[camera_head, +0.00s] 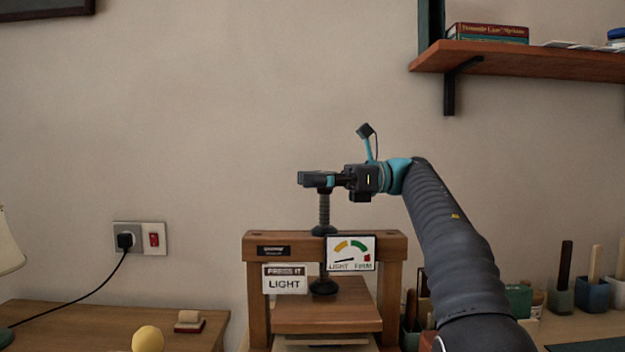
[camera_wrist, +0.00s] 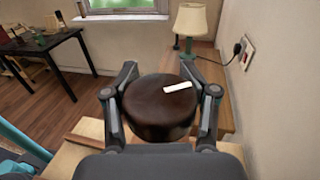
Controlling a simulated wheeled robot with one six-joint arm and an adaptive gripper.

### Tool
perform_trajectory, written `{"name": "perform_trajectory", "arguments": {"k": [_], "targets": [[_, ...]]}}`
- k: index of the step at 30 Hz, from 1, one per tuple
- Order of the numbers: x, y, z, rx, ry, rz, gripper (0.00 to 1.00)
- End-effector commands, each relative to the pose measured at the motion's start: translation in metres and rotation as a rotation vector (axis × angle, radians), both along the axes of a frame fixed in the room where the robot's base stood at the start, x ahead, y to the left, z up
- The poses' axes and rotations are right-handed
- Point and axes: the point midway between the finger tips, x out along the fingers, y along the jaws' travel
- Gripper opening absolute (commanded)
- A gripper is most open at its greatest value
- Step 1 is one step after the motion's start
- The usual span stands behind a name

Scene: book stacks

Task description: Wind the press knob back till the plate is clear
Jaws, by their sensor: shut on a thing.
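The wooden press (camera_head: 257,300) stands at the centre of the head view. Its dark threaded screw (camera_head: 324,212) rises through the top beam. In the wrist view the press knob (camera_wrist: 155,115) is a round, dark brown disc with a white mark near its right edge. My gripper (camera_head: 312,180) is shut on the knob at the top of the screw, one finger on each side. The fingers hide most of the knob in the head view. The screw's dark foot (camera_head: 323,288) is low, at the wooden plate (camera_head: 330,312); I cannot tell whether they touch.
A gauge (camera_head: 350,262) on the beam has its needle toward LIGHT. A sign (camera_head: 285,280) reads PRESS IT LIGHT. A shelf (camera_head: 540,62) is at upper right. A lamp (camera_wrist: 192,20) stands beyond the press. The wall above the knob is clear.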

Motion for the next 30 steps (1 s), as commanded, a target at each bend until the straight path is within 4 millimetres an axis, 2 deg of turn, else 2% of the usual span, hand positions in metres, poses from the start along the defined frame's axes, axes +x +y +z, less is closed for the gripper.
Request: {"name": "perform_trajectory", "arguments": {"k": [5,6,7,20,23,30], "targets": [[0.002,-0.001,-0.004,-0.005,0.006,0.0,0.2],[0.002,-0.001,-0.004,-0.004,0.006,0.0,0.62],[0.002,-0.001,-0.004,-0.004,0.006,0.0,0.69],[0.001,0.0,-0.001,-0.001,0.001,0.001,0.7],[0.003,-0.006,-0.001,0.0,0.001,0.0,0.7],[0.011,-0.037,-0.002,0.0,0.001,-0.002,0.7]]}}
